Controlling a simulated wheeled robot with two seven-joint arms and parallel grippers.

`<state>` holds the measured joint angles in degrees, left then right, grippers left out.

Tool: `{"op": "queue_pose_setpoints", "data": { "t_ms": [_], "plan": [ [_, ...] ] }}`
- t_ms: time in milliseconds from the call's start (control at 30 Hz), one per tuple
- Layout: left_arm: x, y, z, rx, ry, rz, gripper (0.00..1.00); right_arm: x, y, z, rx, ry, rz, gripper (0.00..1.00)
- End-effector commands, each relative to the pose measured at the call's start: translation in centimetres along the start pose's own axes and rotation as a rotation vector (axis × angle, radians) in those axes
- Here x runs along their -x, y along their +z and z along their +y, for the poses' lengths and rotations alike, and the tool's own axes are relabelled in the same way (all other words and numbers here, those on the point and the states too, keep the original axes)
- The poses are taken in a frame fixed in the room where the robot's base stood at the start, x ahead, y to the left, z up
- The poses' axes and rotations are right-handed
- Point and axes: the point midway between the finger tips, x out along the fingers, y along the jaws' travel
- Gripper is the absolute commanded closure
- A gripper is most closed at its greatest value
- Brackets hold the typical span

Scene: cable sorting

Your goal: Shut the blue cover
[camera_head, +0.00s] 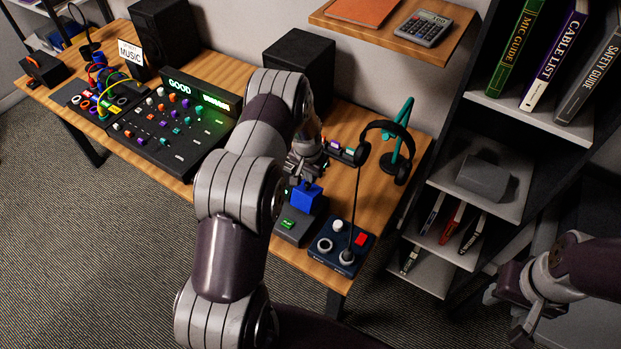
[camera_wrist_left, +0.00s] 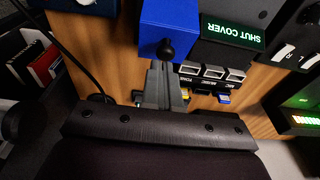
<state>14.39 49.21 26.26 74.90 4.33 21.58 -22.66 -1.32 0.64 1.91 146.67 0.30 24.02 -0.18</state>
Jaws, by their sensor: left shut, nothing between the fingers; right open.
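The blue cover (camera_head: 306,195) is a small blue block standing up from a dark grey box (camera_head: 290,232) on the wooden desk. In the left wrist view the blue cover (camera_wrist_left: 170,22) has a black round knob (camera_wrist_left: 167,49) on its near side. A green-lit "SHUT COVER" label (camera_wrist_left: 233,31) is beside it. My left gripper (camera_head: 303,172) is shut and empty, close behind the cover. In the wrist view the left fingertips (camera_wrist_left: 163,66) are right by the knob; I cannot tell whether they touch. My right gripper (camera_head: 507,315) is open and empty, off the desk at lower right.
A control box (camera_head: 340,247) with a red button and a joystick stands right of the grey box. Headphones (camera_head: 384,130) hang on a teal stand. A mixer (camera_head: 172,130), speakers (camera_head: 300,60) and a dark shelf (camera_head: 490,185) surround the area. A small switch unit (camera_wrist_left: 212,75) lies near the left fingers.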

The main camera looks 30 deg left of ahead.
Motion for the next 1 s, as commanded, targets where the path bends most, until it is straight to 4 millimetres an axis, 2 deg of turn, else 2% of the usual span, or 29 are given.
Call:
{"op": "queue_pose_setpoints", "data": {
  "t_ms": [133,600,1000],
  "plan": [
    [-0.2,0.4,-0.1,0.000,0.000,-0.001,1.00,-0.8,0.1,0.0,0.000,0.000,0.000,0.57],
    [-0.7,4.0,-0.1,0.001,0.000,-0.002,1.00,-1.9,0.2,0.0,0.000,0.000,0.000,0.57],
    [-0.8,4.8,-0.1,-0.001,0.000,-0.002,1.00,-2.1,0.2,0.0,0.000,0.000,0.000,0.57]
  ]
}}
